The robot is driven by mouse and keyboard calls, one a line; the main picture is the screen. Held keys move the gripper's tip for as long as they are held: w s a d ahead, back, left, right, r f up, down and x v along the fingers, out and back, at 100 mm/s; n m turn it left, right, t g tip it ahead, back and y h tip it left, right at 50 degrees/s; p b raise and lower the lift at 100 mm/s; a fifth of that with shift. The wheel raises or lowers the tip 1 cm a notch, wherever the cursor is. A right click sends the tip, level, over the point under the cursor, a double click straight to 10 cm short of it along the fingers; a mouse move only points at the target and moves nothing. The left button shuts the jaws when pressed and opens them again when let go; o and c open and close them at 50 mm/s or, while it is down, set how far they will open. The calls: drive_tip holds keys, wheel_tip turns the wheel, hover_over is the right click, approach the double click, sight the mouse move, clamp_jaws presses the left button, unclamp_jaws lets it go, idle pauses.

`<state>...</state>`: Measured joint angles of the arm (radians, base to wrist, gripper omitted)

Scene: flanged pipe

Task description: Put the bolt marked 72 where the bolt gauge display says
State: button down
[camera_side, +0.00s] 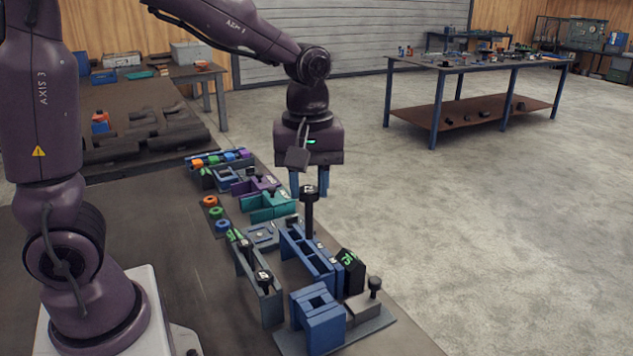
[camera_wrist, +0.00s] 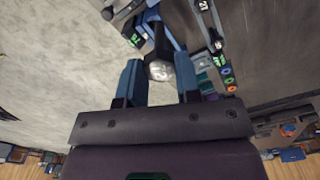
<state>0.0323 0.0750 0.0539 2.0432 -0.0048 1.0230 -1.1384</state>
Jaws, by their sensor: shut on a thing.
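My gripper (camera_side: 309,192) is shut on a dark bolt (camera_side: 309,215), which hangs upright with its head between the blue fingertips. The head has a pale mark that I cannot read surely. The wrist view also shows the bolt (camera_wrist: 160,45) between the fingers (camera_wrist: 158,82). The bolt's lower end is at the blue slotted rack (camera_side: 297,250); I cannot tell whether it is in or above it. A black display (camera_side: 350,265) with green characters stands right of the rack. Other black-headed bolts stand in a grey rack (camera_side: 263,295) at the front left.
A blue block with a square opening (camera_side: 317,322) and a grey block holding a dark bolt (camera_side: 375,287) stand at the front. Coloured rings (camera_side: 215,212), a teal holder (camera_side: 268,206) and a purple holder (camera_side: 257,186) lie further back.

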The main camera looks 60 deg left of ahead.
drive_tip(key=w+a+f+n, duration=0.2)
drive_tip(key=a+f, duration=0.2)
drive_tip(key=a, duration=0.4)
drive_tip(key=w+a+f+n, duration=0.2)
drive_tip(key=a+f, duration=0.2)
drive_tip(key=a, duration=0.4)
drive_tip(key=shift+w+a+f+n, duration=0.2)
drive_tip(key=shift+w+n, duration=0.05)
drive_tip(key=shift+n, duration=0.05)
drive_tip(key=shift+f, duration=1.2)
drive_tip(key=shift+f, duration=0.1)
drive_tip(key=shift+f, duration=2.05)
drive_tip(key=shift+f, duration=1.7)
